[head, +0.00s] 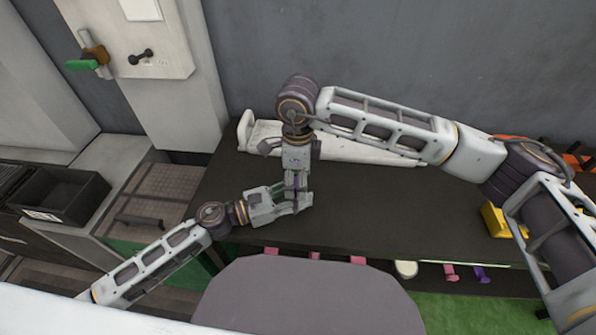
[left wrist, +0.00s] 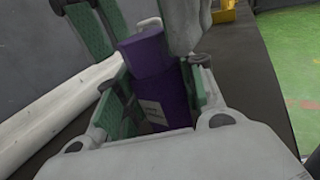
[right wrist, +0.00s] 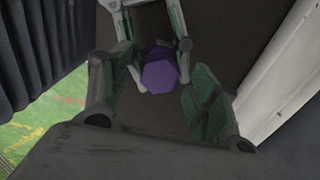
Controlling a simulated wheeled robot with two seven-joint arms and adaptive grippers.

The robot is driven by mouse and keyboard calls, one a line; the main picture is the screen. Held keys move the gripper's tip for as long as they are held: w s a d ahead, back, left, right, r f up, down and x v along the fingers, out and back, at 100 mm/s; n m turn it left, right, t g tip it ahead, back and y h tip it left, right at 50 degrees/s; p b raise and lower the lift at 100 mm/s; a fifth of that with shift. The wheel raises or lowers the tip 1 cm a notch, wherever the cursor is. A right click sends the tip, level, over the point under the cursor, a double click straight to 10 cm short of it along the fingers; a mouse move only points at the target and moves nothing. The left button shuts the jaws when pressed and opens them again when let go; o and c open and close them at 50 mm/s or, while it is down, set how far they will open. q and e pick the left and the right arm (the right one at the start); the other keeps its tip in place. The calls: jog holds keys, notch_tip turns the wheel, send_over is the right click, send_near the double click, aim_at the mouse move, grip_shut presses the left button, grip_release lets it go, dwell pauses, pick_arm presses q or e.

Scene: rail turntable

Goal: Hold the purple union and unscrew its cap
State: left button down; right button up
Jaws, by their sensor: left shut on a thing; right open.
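The purple union (left wrist: 168,98) stands roughly upright between the green pads of my left gripper (head: 291,201), which is shut on its body. A pale label shows on the body in the left wrist view. Its cap (left wrist: 143,52) sits on top, and in the right wrist view the cap (right wrist: 160,73) appears as a purple hexagon. My right gripper (head: 296,180) points down from above, open, with its fingers on either side of the cap. I cannot tell whether a finger touches it. In the head view the grippers hide most of the union.
The dark table (head: 370,210) is mostly clear to the right. A long white part (head: 350,149) lies along its back. A yellow object (head: 497,221) stands at the right. A black bin (head: 62,195) is on the left counter. Pink pieces (head: 358,260) show at the front edge.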

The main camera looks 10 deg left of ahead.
jog(key=shift+f, duration=0.2)
jog(key=c, duration=1.1)
